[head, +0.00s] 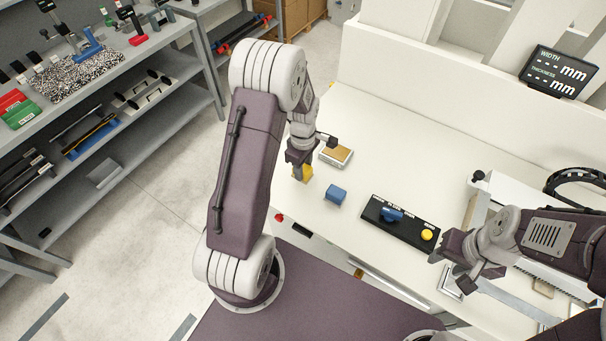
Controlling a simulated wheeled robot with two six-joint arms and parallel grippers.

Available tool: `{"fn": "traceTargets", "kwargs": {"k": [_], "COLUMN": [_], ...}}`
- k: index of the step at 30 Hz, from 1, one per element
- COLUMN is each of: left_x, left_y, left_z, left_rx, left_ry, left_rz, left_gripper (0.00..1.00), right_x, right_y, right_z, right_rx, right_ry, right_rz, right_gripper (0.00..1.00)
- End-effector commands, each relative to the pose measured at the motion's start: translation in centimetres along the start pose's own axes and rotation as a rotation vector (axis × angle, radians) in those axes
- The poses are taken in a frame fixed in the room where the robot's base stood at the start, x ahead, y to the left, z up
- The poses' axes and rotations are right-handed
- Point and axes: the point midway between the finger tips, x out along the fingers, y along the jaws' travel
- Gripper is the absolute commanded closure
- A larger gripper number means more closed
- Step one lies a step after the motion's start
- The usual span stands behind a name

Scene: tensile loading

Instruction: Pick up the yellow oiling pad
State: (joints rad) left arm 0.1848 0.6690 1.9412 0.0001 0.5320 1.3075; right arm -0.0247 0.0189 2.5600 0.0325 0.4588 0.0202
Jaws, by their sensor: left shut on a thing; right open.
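The yellow oiling pad (304,174) is between the fingers of my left gripper (299,168), at the left part of the white table. My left gripper is shut on it and points down. The gripper hides the upper part of the pad. I cannot tell whether the pad touches the table. My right gripper (456,262) is open and empty, over the right part of the table near its front edge.
A tray with a tan top (337,154) lies just behind the pad. A blue block (336,194) sits to its right. A black board (400,222) with a blue part and yellow knob lies further right. A display (558,72) stands at the back. Shelves (110,90) stand left.

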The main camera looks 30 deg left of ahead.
Motion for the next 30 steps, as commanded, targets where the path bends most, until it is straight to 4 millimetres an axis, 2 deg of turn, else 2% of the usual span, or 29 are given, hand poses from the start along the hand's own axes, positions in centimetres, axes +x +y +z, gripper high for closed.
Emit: {"fn": "traceTargets", "kwargs": {"k": [1, 9, 15, 20, 28, 29, 30], "left_x": [-0.9, -4.5, -6.9, -7.7, -7.8, -7.8, -7.8], "left_y": [0.2, -1.8, -2.9, -3.4, -3.4, -3.4, -3.4], "left_z": [-0.1, 6.2, 9.8, 11.0, 11.2, 11.2, 11.2], "left_rx": [0.0, 0.007, 0.004, 0.001, 0.0, 0.0, 0.0], "left_ry": [0.002, 0.001, 0.0, 0.0, 0.0, 0.0, 0.0], "left_rz": [0.009, 0.006, 0.004, 0.002, 0.001, 0.001, 0.001], "left_gripper": [1.0, 1.0, 1.0, 1.0, 1.0, 0.72, 0.84], "right_x": [0.7, 2.2, 2.8, 2.9, 2.9, 2.9, 2.9], "right_y": [0.0, 0.0, 0.1, 0.1, 0.1, 0.1, 0.1], "right_z": [0.1, 0.2, 0.3, 0.3, 0.3, 0.3, 0.3], "right_rx": [0.0, 0.0, 0.0, 0.0, 0.0, 0.0, 0.0], "right_ry": [0.0, 0.0, 0.0, 0.0, 0.0, 0.0, 0.0], "right_rz": [0.0, 0.0, 0.0, 0.0, 0.0, 0.0, 0.0], "right_gripper": [0.56, 0.56, 0.56, 0.56, 0.56, 0.56, 0.56]}}
